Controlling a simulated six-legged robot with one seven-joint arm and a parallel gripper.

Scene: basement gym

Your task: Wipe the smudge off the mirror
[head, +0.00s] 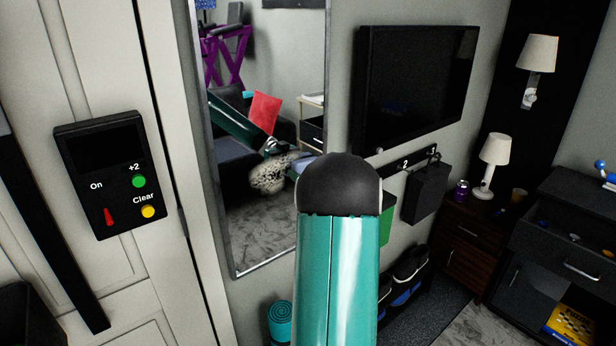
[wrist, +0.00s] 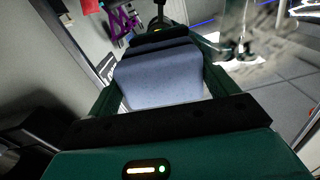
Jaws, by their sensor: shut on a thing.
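The tall mirror (head: 265,225) hangs on the wall left of centre in the head view. A pale, speckled smudge (head: 270,174) is on its glass at mid-height, and it also shows at the upper right of the wrist view (wrist: 268,28). My gripper (wrist: 160,78) is shut on a blue-grey wiping block (wrist: 157,82), with a dark green finger on each side. In the head view my teal arm hides the gripper. The mirror reflects part of my arm beside the smudge. The block is to the left of the smudge in the wrist view. I cannot tell whether it touches the glass.
A wall-mounted screen (head: 415,85) is right of the mirror, with a hook rail (head: 402,164) and black box (head: 428,190) below. A control panel (head: 112,175) is on the left. A rolled teal mat (head: 280,322) stands under the mirror. A lamp (head: 493,165) stands on a cabinet (head: 470,240).

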